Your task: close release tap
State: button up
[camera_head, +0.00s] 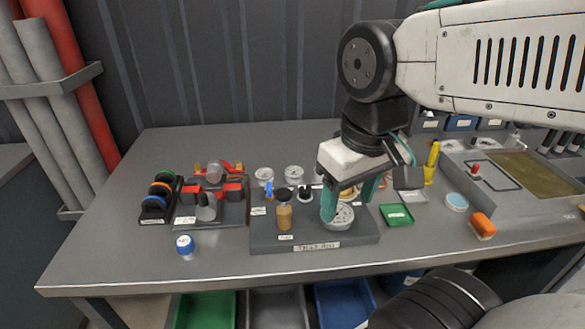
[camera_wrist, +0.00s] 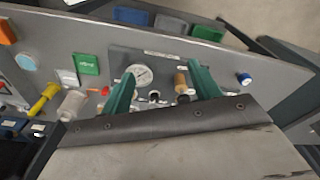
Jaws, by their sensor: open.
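A dark test-rig block (camera_head: 262,239) stands on the grey bench. It carries a dial gauge (camera_head: 342,218), a wooden-handled plunger with a black top (camera_head: 284,216), a small tap with a blue lever (camera_head: 269,190) and a small black-and-metal fitting (camera_head: 305,193). I cannot read which is the release tap. My gripper (camera_head: 350,200) is open above the rig's right side, its green fingers apart, partly hiding the gauge. In the wrist view my gripper (camera_wrist: 164,76) has the gauge (camera_wrist: 141,74) and plunger (camera_wrist: 181,82) showing between its fingers, with a small fitting (camera_wrist: 154,96) between them. No contact is evident.
Left of the rig stand a red-handled valve assembly (camera_head: 213,190) and a rack of coloured rings (camera_head: 159,197). A blue-capped bottle (camera_head: 186,246) is in front. The bench front is mostly clear.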

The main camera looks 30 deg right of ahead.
jog(key=w+n, duration=0.6)
jog(key=w, duration=0.7)
jog(key=n+g, duration=0.1)
jog(key=n, duration=0.6)
send_over(269, 186)
jog(key=f, duration=0.5)
jog(key=shift+s+f, duration=0.25)
jog(key=shift+f, duration=0.15)
jog(key=shift+w+f, duration=0.2)
jog(key=shift+f, duration=0.05)
notch_tip(269, 186, down, 8)
jog(key=shift+r, duration=0.25)
jog(key=c, duration=1)
